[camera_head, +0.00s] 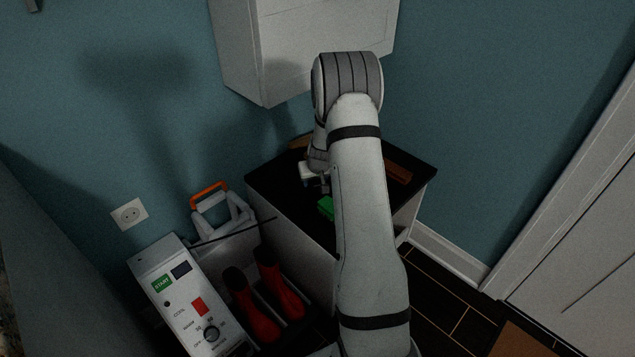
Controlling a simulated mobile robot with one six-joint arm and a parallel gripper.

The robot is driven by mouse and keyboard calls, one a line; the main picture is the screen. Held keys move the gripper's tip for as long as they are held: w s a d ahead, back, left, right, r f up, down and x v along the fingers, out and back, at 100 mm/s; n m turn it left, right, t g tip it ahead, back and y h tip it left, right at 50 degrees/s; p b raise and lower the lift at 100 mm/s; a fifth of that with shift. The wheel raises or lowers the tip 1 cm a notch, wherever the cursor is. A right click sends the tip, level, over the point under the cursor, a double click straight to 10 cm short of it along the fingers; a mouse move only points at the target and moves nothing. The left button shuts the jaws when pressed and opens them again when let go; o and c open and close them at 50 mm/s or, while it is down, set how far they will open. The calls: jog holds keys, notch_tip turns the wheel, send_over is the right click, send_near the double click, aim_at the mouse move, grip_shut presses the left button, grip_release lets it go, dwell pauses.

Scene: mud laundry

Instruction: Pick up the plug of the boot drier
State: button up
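The boot drier shows at lower left, with a white control panel (178,295) bearing a green START label, a red switch and a dial. Two red boots with dark tops, a left boot (255,312) and a right boot (279,285), stand beside the panel. I cannot make out the plug for certain. My gripper (323,186) is over the dark top of the white cabinet (290,205), partly hidden by my arm. A small green object (326,208) lies close to it. Whether the fingers are open or shut is too small to tell.
A wall socket (129,213) is on the blue wall at left. A white carrier with an orange handle (208,188) stands behind the boots. Brown items, one at right (397,173), lie on the cabinet top. A white wall cabinet (300,40) hangs above. A door (590,230) is at right.

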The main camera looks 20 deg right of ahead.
jog(key=c, duration=0.6)
jog(key=shift+r, duration=0.1)
notch_tip(320, 180, up, 10)
jog(key=p, duration=0.3)
jog(key=shift+n+y, duration=0.3)
jog(key=shift+n, duration=0.6)
jog(key=s+a+r, duration=0.2)
jog(key=s+a, duration=0.2)
jog(key=a, duration=0.2)
jog(key=s+a+r, duration=0.2)
jog(key=s+a, duration=0.2)
jog(key=a, duration=0.2)
jog(key=s+a+r, duration=0.2)
jog(key=s+a, duration=0.2)
jog(key=a, duration=0.2)
jog(key=shift+r, duration=0.15)
